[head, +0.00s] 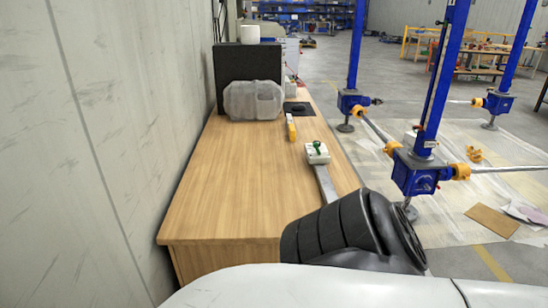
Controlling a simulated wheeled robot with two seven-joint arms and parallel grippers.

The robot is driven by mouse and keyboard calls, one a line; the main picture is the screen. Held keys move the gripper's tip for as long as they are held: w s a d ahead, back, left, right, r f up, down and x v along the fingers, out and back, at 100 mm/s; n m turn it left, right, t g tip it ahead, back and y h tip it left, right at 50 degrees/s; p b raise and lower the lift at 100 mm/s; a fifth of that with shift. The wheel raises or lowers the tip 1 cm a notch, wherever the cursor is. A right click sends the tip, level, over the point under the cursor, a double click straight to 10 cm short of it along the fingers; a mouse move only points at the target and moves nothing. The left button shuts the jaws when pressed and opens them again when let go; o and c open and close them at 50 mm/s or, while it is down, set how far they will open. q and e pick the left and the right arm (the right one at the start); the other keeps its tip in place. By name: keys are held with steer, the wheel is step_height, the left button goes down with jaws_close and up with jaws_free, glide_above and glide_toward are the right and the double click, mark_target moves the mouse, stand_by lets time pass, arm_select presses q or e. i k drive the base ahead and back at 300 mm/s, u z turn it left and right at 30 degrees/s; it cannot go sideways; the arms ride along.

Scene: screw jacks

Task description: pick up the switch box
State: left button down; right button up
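The switch box (318,157) is a small white box with a green knob on top. It sits near the right edge of the wooden table top, in the middle of the head view. A flat grey strip (327,184) runs from its near side toward the front and passes out of sight behind a black ribbed part, apparently one of my arm links. Neither gripper's fingers show, and nothing is seen touching the box.
On the wooden table (235,190), a yellow and white tool (291,128) lies beyond the box. Blue screw jacks (415,172) stand to the right. The table's left and front are clear.

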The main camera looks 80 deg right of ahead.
mark_target(328, 191)
steer(key=z, duration=2.1)
